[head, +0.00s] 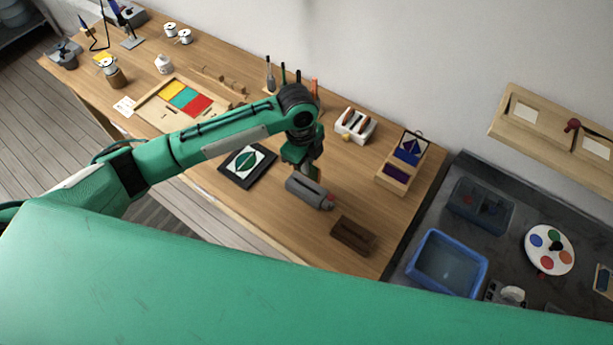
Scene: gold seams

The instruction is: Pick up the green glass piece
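A green square of glass (184,97) lies between a yellow and a red one in a shallow wooden tray (153,111) at the left middle of the workbench. A black board (234,177) with a white sheet and a green leaf-shaped design (248,162) lies nearer the front edge. My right gripper is out of view.
A brown wooden block (353,235) stands near the front right edge. A white holder (355,125) and a wooden stand with a blue panel (402,165) are behind it. A blue bin (447,262) sits on the dark surface at right. My green arm crosses the bench.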

